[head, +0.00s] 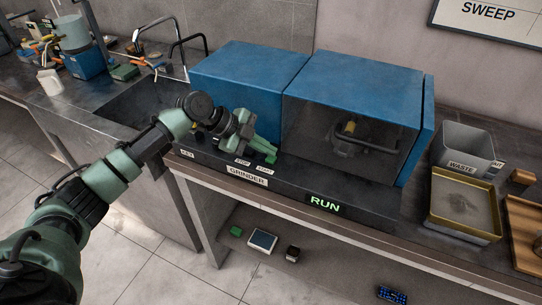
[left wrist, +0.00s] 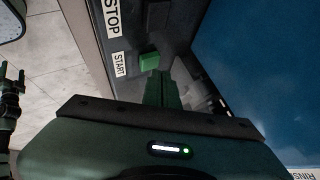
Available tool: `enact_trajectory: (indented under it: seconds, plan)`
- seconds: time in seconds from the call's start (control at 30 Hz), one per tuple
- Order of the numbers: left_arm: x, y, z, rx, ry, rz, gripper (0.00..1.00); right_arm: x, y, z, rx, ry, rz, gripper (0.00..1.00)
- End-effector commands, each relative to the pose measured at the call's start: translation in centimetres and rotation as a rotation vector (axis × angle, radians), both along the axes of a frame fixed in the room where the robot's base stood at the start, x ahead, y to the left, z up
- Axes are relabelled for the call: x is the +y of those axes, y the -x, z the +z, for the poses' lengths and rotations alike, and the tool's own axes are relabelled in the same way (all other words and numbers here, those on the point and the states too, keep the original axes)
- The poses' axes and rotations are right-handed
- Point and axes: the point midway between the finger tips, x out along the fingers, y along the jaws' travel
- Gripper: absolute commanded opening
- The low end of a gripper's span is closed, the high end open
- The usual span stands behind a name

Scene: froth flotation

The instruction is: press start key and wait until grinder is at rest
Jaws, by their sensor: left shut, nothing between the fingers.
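The blue grinder (head: 235,80) stands on the bench with a dark control strip along its front, labelled STOP, START and GRINDER. A lit green RUN sign (head: 325,204) shows on that strip. The green start key (left wrist: 149,61) sits beside the START label in the left wrist view. My left gripper (left wrist: 160,78) is shut and empty, with its green fingertips right at the key; I cannot tell if they touch it. The grinder's dark window (head: 345,138) shows a mechanism inside; whether it turns cannot be told.
A grey waste bin (head: 463,146) and a tray with a gold rim (head: 462,232) stand right of the grinder. A sink (head: 140,105) is to the left. Small items lie below the bench. A dark green part, possibly my other arm, shows at the left wrist view's left edge.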

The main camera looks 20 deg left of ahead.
Motion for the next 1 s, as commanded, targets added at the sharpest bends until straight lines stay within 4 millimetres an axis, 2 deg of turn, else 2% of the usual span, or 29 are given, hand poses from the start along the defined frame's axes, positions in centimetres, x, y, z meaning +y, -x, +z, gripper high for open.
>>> enact_trajectory:
  seconds: [0.07,0.47,1.0]
  plan:
    - [0.0,0.0,0.6,-0.001,0.0,0.0,0.0,0.0,0.0,0.4,0.0,0.0,0.0,0.72]
    - [0.0,0.0,0.8,-0.001,0.0,0.0,0.0,0.0,0.0,0.5,0.0,0.0,0.0,0.72]
    - [0.0,0.0,5.6,-0.001,0.0,0.0,0.0,0.0,0.0,3.7,0.0,0.0,0.0,0.72]
